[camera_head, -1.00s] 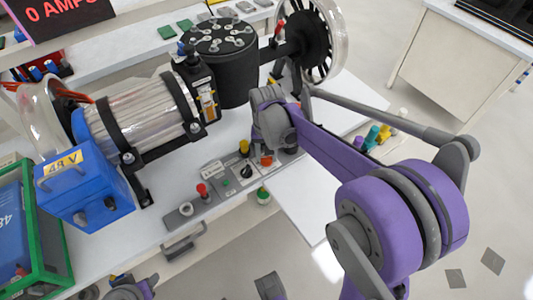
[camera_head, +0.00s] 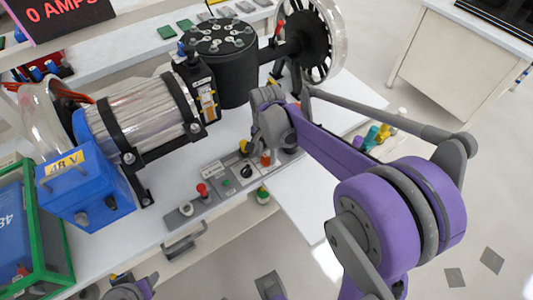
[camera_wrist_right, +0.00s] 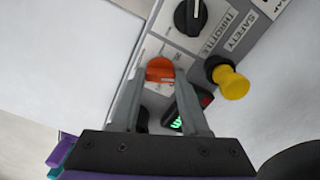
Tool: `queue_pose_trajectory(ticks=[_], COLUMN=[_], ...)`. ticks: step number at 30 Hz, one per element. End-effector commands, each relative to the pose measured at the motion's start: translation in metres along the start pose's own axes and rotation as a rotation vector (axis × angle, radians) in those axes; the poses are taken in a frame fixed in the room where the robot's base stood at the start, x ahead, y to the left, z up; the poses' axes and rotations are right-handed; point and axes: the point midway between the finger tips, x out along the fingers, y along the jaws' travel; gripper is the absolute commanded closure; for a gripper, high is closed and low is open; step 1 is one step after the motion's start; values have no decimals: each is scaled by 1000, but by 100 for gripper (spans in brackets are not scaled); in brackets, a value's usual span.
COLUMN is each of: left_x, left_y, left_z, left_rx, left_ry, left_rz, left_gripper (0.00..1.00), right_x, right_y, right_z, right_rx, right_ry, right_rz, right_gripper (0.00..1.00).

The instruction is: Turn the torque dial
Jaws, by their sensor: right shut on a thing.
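The torque dial appears to be the orange round knob (camera_wrist_right: 160,69) on the grey control panel in the right wrist view; its label is too small to read. It also shows as a small orange spot in the head view (camera_head: 265,159). My right gripper (camera_wrist_right: 159,76) is shut on this knob, one grey finger on each side. In the head view my purple right arm reaches in from the right and its wrist hides part of the panel. My left gripper cannot be made out; only some grey and purple parts of mine show at the bottom edge.
Beside the dial are a black THROTTLE knob (camera_wrist_right: 190,15), a yellow SAFETY knob (camera_wrist_right: 232,82) and a small display with green digits (camera_wrist_right: 178,122). A red-topped control (camera_head: 202,190) is farther left. The motor rig (camera_head: 145,110) and blue 48 V box (camera_head: 85,190) stand behind.

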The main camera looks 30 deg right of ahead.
Motion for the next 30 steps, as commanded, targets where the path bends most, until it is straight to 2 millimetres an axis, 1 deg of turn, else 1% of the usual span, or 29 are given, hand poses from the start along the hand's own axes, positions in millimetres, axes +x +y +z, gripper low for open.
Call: queue_pose_trajectory(ticks=[11,12,16,17,26,29,30], left_x=[0,0,0,0,0,-2,-3], left_y=[0,0,0,0,0,0,0], left_z=[0,0,0,0,0,-1,-2], left_rx=[0,0,0,0,0,0,0], left_ry=[0,0,0,0,0,1,1], left_rz=[0,0,0,0,0,0,0], left_gripper=[50,50,50,50,50,50,50], right_x=[0,0,0,0,-2,-10,-16], right_y=[0,0,0,0,0,0,0], right_z=[0,0,0,0,0,0,0], right_rx=[5,5,4,4,4,4,4], right_ry=[1,1,1,1,1,1,1], right_rz=[-1,-1,-1,-1,0,0,-1], right_gripper=[100,52,28,25,25,25,25])
